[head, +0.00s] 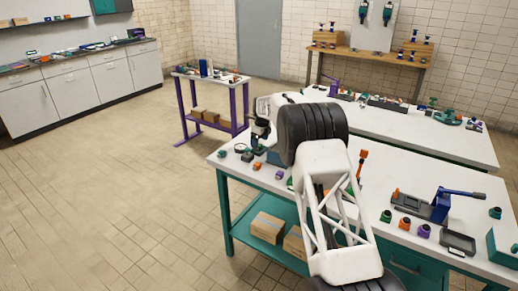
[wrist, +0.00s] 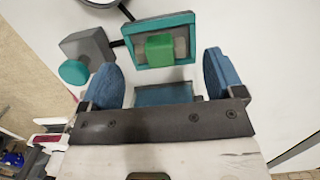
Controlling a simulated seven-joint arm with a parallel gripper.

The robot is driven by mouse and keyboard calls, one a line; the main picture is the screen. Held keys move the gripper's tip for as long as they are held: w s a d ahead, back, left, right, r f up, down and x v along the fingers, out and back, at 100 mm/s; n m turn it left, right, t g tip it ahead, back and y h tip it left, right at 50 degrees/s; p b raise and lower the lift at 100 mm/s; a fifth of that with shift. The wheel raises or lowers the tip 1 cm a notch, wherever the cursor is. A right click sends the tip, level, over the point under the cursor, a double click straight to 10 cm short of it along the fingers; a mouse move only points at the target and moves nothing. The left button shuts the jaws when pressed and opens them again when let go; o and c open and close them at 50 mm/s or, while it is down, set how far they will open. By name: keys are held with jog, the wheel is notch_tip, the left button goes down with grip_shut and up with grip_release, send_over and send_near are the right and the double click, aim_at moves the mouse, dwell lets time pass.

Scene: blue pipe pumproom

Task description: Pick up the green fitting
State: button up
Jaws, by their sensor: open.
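My gripper (wrist: 160,70) is open in the wrist view, its two blue fingers spread apart with nothing held between them. A green block-shaped piece (wrist: 160,47), which looks like the green fitting, sits inside a teal-rimmed bin (wrist: 182,18) just beyond and between the fingertips. I cannot tell whether a finger touches the bin. In the head view my gripper end (head: 260,128) is above the near-left part of the white bench (head: 222,158), partly hidden by my arm. The fitting cannot be made out there.
A grey block with a teal round end (wrist: 75,72) lies close to the left finger. A dark ring-shaped item (wrist: 100,2) is at the top. Small coloured fittings, a blue-handled press (head: 441,204) and a dark tray (head: 458,242) stand on the bench's right part.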

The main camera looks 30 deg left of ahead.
jog(key=shift+a+f, duration=0.15)
jog(key=shift+f, duration=1.1)
jog(key=c, duration=1.2)
jog(key=shift+o, duration=0.2)
jog(key=shift+r, duration=0.2)
notch_tip(320, 180, up, 10)
jog(key=shift+f, duration=0.15)
